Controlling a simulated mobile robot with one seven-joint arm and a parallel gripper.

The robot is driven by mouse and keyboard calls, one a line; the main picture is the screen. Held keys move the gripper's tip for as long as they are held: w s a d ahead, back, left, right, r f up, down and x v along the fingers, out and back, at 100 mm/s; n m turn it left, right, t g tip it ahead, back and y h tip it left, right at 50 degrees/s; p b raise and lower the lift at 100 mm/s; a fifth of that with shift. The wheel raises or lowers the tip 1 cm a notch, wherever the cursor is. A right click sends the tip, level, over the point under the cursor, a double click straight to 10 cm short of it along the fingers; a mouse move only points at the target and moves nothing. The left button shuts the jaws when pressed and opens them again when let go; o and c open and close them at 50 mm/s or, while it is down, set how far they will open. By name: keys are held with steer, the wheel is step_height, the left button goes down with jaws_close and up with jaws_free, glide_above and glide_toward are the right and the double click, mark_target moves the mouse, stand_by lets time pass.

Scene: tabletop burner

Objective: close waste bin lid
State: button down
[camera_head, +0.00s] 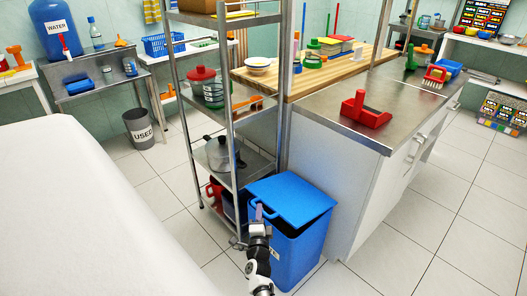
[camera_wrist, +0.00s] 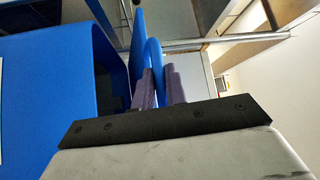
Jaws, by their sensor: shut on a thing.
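The blue waste bin (camera_head: 298,262) stands on the floor at the end of the counter. Its blue lid (camera_head: 292,198) sits tilted above the rim, with a dark gap under it. My gripper (camera_head: 259,211) is at the lid's left front edge, shut on the lid's handle. In the wrist view, the purple fingers of my gripper (camera_wrist: 160,88) close around the blue handle (camera_wrist: 154,54). The bin (camera_wrist: 45,100) fills the left of that view. The bin's inside is mostly hidden.
A metal shelf rack (camera_head: 232,150) with pots stands just behind the bin. The white counter (camera_head: 365,195) is close on the right, with a red dustpan (camera_head: 365,110) on top. A white-covered surface (camera_head: 75,215) lies at left. Tiled floor is clear between.

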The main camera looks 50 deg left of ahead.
steer(key=shift+w+d+f+b, duration=0.3)
steer(key=shift+w+f, duration=0.1)
steer(key=shift+f, duration=0.3)
steer(key=c, duration=1.7)
jaws_free()
steer(key=shift+f, duration=0.1)
steer(key=shift+s, duration=0.15)
steer(key=shift+a+r, duration=0.1)
steer(key=shift+r, duration=0.1)
step_height(320, 180, up, 20)
steer(key=p, duration=1.2)
steer(key=shift+f+p, duration=0.15)
steer(key=shift+p, duration=0.15)
